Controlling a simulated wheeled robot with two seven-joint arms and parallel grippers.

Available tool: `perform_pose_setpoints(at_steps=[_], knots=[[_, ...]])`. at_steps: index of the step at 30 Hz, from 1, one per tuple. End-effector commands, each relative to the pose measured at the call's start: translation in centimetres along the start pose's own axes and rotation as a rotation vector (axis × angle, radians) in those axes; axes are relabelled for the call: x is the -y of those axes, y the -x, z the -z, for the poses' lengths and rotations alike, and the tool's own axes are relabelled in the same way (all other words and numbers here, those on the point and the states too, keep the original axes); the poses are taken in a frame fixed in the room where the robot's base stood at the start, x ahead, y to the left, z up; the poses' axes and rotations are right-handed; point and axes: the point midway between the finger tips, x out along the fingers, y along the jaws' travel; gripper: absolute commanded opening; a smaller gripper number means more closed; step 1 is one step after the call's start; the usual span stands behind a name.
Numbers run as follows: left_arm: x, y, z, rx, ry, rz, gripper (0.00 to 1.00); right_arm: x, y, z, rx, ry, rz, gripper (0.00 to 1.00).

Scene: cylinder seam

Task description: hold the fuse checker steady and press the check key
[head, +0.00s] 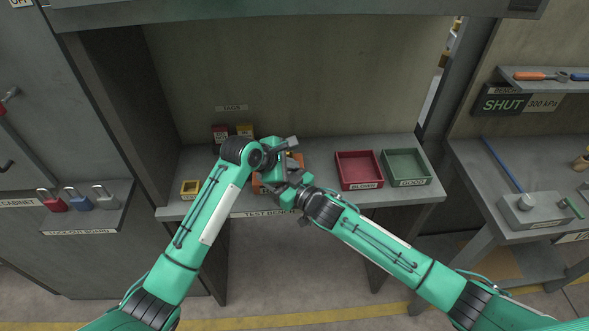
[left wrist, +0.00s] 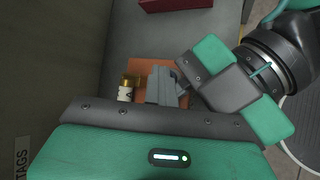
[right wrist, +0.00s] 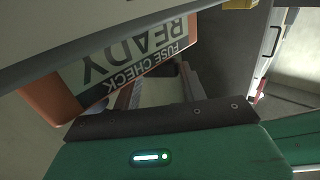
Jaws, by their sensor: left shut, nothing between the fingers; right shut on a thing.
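The fuse checker (head: 262,185) is an orange-cased box on the test bench, mostly hidden by my grippers in the head view. In the right wrist view its face (right wrist: 135,55) shows upside down and reads "FUSE CHECK" and "READY". In the left wrist view its orange top (left wrist: 150,68) shows beside a gold-capped fuse (left wrist: 126,92) with a white label. My left gripper (left wrist: 166,88) is shut and empty over the checker. My right gripper (right wrist: 158,88) is shut on the checker from the near right side. The check key is hidden; I cannot tell whether the left fingers touch it.
A red tray (head: 358,183) marked BLOWN and a green tray (head: 422,179) marked GOOD stand on the right of the bench. A small yellow box (head: 190,189) sits at the left end. Red and yellow tags (head: 220,131) are at the back. The bench's left part is mostly clear.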

Motion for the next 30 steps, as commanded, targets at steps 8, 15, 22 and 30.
perform_pose_setpoints(at_steps=[8,15,22,30], knots=[[0.3,0.1,0.6,-0.019,0.01,0.022,0.0,0.3,-0.3,1.1,-0.024,0.007,0.01,0.09],[0.2,0.3,0.5,-0.017,0.011,0.02,0.0,0.2,-0.3,1.2,-0.023,0.007,0.008,0.09],[-0.7,1.2,-0.4,-0.013,0.01,0.015,0.0,0.1,-0.2,1.1,-0.021,0.006,0.006,0.09],[-2.3,3.2,-2.0,-0.008,0.008,0.011,0.0,0.1,-0.1,0.8,-0.014,0.004,0.005,0.09]])
